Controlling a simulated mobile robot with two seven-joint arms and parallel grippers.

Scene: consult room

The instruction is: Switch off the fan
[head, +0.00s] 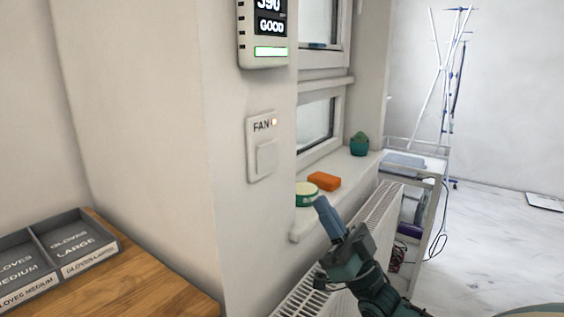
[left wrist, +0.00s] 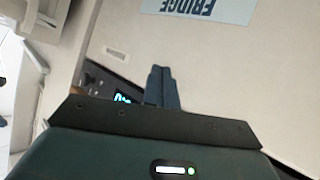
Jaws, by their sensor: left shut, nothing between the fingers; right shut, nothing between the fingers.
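The fan switch (head: 262,147) is a white wall plate labelled FAN, with an orange light lit at its upper right and a square rocker (head: 266,157) below. It sits on the narrow wall face left of the window. My right gripper (head: 322,205) is shut and empty, in front of the window sill, to the right of and below the switch, apart from it. My left gripper (left wrist: 161,72) shows in the left wrist view, shut and empty, near a pale surface with a sign reading FRIDGE (left wrist: 200,8). The switch does not show in that view.
The sill (head: 338,174) holds an orange block (head: 323,181), a round tub (head: 306,193) and a green pot (head: 359,144). A radiator (head: 300,290) is below. A glove tray (head: 75,243) lies on the wooden top (head: 150,285).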

